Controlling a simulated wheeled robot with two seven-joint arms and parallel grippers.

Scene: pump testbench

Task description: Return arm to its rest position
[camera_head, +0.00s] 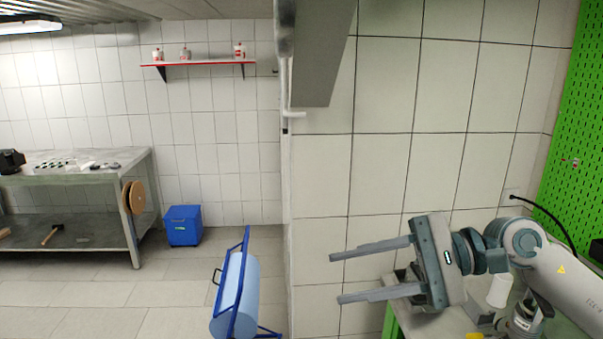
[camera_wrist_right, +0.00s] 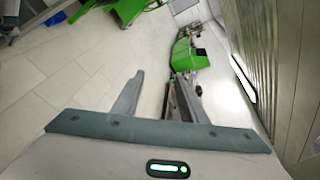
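My right gripper (camera_head: 337,273) reaches in from the right in the head view, raised in front of the tiled wall. Its two long grey fingers point left and are spread apart, with nothing between them. In the right wrist view the same open fingers (camera_wrist_right: 160,95) show with bare floor and part of the room beyond them. My left gripper does not show in either view.
A worktop (camera_head: 440,322) with small items lies below my right arm. A green pegboard (camera_head: 575,130) stands at the far right. A blue roll stand (camera_head: 235,295), a blue bin (camera_head: 184,226) and a metal table (camera_head: 138,165) are to the left. A red shelf (camera_head: 205,62) hangs behind.

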